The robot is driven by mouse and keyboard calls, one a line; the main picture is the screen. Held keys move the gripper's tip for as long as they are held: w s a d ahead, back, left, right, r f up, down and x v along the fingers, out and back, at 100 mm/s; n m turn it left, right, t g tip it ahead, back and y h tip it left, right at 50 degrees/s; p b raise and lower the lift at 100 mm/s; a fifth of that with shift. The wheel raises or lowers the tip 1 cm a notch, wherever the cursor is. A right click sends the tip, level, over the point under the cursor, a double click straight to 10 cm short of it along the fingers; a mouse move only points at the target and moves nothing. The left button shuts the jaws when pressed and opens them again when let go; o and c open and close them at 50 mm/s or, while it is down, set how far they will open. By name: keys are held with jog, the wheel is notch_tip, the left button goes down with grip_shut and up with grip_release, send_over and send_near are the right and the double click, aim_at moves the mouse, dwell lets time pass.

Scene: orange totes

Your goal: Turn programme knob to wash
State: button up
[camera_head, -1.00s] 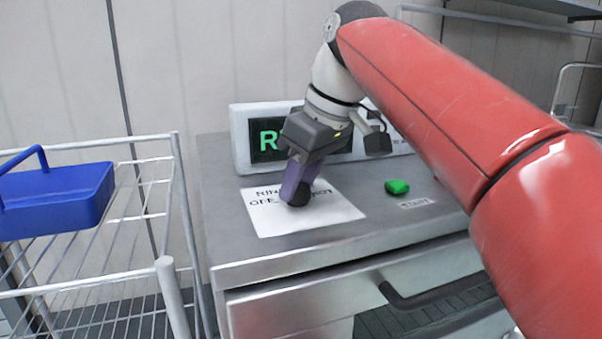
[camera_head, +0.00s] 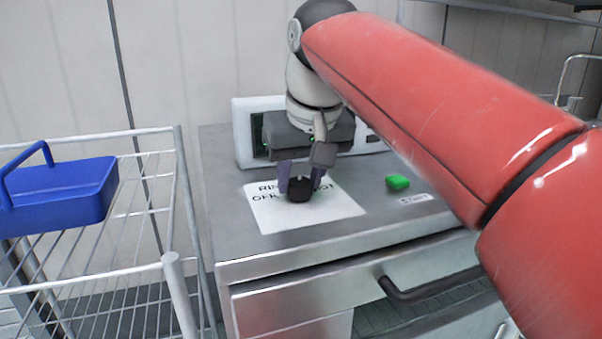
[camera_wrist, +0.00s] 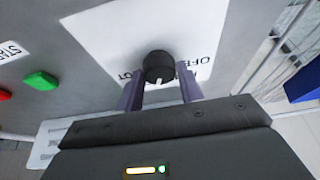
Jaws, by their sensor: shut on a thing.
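The programme knob (camera_head: 300,189) is a black round knob on a white label sheet (camera_head: 262,217) on top of the grey machine. In the wrist view the knob (camera_wrist: 158,67) shows a white pointer mark facing toward my gripper. My gripper (camera_head: 302,182) is over the label with its purple fingers on either side of the knob, shut on it. In the wrist view the fingers (camera_wrist: 160,90) flank the knob. The label's words are partly hidden; "OFF" and part of "RINSE" and "HOT" can be made out.
A green button (camera_head: 398,182) beside a "START" label sits right of the knob; a red button (camera_wrist: 4,95) shows in the wrist view. A display panel (camera_head: 243,130) stands behind, mostly covered by my gripper. A wire rack (camera_head: 150,268) with a blue basket (camera_head: 60,197) is at left.

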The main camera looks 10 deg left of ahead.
dwell(0.4)
jog(key=o, duration=1)
jog(key=shift+r, duration=0.1)
jog(key=v, duration=0.7)
jog(key=shift+s+r, duration=0.15)
jog(key=shift+r, duration=0.15)
jog(key=shift+d, duration=0.1)
